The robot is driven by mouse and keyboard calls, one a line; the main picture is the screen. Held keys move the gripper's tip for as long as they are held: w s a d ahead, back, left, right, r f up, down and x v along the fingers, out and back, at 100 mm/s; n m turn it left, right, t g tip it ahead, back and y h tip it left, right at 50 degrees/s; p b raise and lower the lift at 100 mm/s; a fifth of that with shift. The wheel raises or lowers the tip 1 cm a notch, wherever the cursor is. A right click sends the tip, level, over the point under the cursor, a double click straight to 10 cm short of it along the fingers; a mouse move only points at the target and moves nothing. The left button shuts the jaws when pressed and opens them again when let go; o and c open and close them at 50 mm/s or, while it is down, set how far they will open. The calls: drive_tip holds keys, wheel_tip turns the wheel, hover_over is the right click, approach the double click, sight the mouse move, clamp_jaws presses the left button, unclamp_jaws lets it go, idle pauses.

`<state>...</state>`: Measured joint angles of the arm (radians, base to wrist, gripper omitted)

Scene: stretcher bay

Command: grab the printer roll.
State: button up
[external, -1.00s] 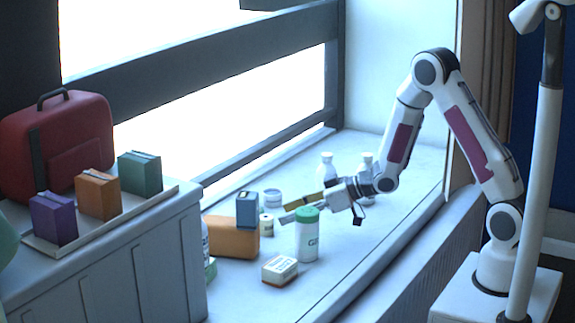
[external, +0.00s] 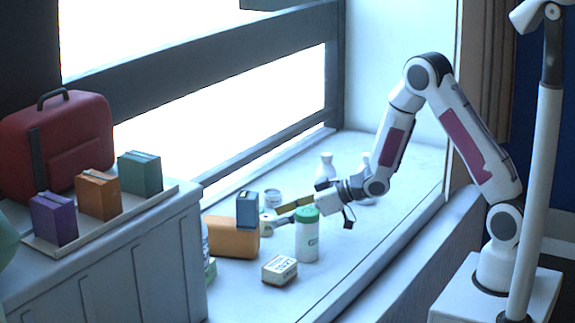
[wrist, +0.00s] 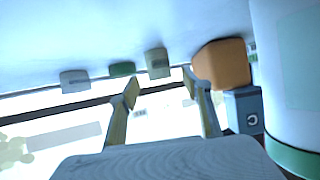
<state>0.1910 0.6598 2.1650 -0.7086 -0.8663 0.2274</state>
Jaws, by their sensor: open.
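A small pale roll, apparently the printer roll (external: 267,226), stands on the sill beside the orange box in the external view, partly hidden by my fingers. My gripper (external: 278,216) is low over the sill with its fingers towards this roll; whether they touch it I cannot tell. In the wrist view my gripper (wrist: 161,84) is open, with nothing between the fingers. A small beige object (wrist: 157,63) beyond the fingertips may be the roll.
A green-lidded canister (external: 307,240) stands close beside my gripper. The orange box (external: 232,240) and blue box (external: 247,210) are left of the roll. A cream box (external: 280,270) lies in front. A tin (external: 273,198) and bottle (external: 325,168) stand behind.

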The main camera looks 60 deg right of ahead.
sight(266, 221)
drive_tip(key=shift+x, duration=2.6)
drive_tip(key=c, duration=1.2)
